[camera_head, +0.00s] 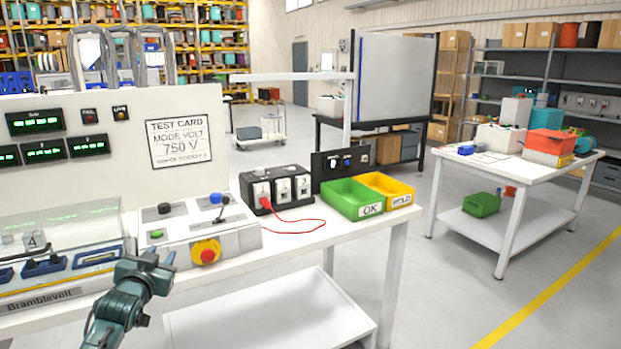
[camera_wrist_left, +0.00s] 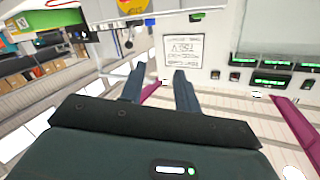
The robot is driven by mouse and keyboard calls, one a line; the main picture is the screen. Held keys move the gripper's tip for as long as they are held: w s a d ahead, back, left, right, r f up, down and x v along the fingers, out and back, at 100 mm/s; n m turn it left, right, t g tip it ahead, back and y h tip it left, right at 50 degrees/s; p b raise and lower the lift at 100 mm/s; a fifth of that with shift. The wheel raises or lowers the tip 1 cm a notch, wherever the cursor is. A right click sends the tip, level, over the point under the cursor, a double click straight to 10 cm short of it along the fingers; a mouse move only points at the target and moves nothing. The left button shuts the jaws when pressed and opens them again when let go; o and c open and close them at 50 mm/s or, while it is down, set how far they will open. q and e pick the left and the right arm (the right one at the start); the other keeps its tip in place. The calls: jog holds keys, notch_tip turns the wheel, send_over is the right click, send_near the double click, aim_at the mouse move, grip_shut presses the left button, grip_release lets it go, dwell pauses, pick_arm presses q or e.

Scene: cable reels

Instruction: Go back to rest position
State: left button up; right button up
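My left gripper (camera_head: 160,258) is in front of the test bench, low at the left of the head view, near the front edge of the control panel (camera_head: 180,228). In the left wrist view its two dark fingers (camera_wrist_left: 159,82) stand apart with nothing between them. That view is upside down and also shows the test card (camera_wrist_left: 183,50). My right gripper is in neither view.
The white bench (camera_head: 340,228) carries a glass-covered case (camera_head: 62,262), a red stop button (camera_head: 207,252), a socket box (camera_head: 283,188) with a red lead, a green OK bin (camera_head: 352,198) and a yellow HOLD bin (camera_head: 386,186). Floor is clear between bench and right table (camera_head: 510,172).

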pick_arm(q)
jog(key=s+d+f+g+h, duration=0.2)
jog(key=s+d+f, duration=0.5)
jog(key=f, duration=0.4)
jog(key=s+d+f+g+h, duration=0.1)
jog(key=s+d+f, duration=0.3)
jog(key=s, duration=0.6)
jog(key=s+d+f+g+h, duration=0.1)
jog(key=s+d+f, duration=0.3)
jog(key=s, duration=0.6)
jog(key=s+d+f+g, duration=0.2)
jog(key=s+d+f, duration=0.2)
jog(key=s, duration=0.7)
jog(key=shift+d+h, duration=0.4)
jog(key=shift+s+f, duration=0.1)
